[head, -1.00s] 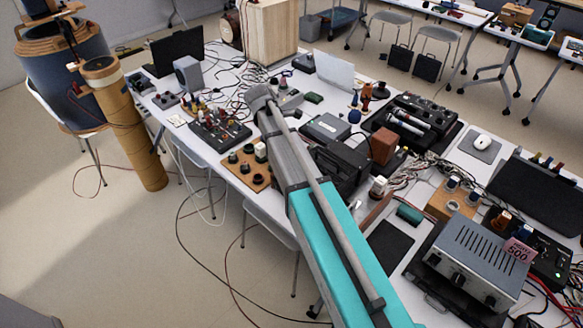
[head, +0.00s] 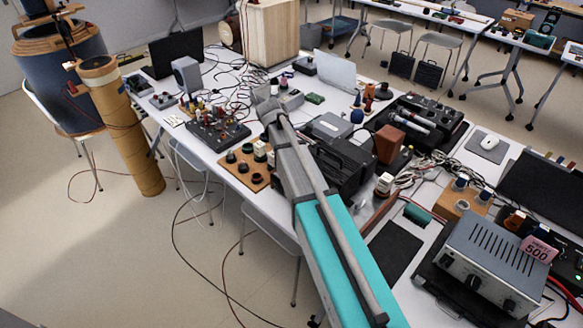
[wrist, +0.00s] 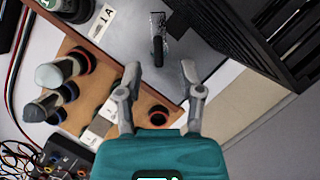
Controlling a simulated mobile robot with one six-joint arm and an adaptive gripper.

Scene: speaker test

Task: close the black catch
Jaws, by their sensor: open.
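The black catch (wrist: 158,44) is a narrow dark lever on a shiny metal plate, fixed to a grey panel near the top middle of the wrist view. I cannot make it out in the head view. My gripper (wrist: 160,78) is open and empty, with its fingertips apart just below the catch in the picture; I see no contact. In the head view my gripper (head: 266,100) is over the crowded table, partly hidden by my arm.
A black ribbed box (wrist: 275,35) stands close on the right. A wooden board (wrist: 93,95) with knobs and terminals lies on the left. The table holds a grey power unit (head: 492,262), a black case (head: 345,168) and many cables. Open floor (head: 110,250) is at front left.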

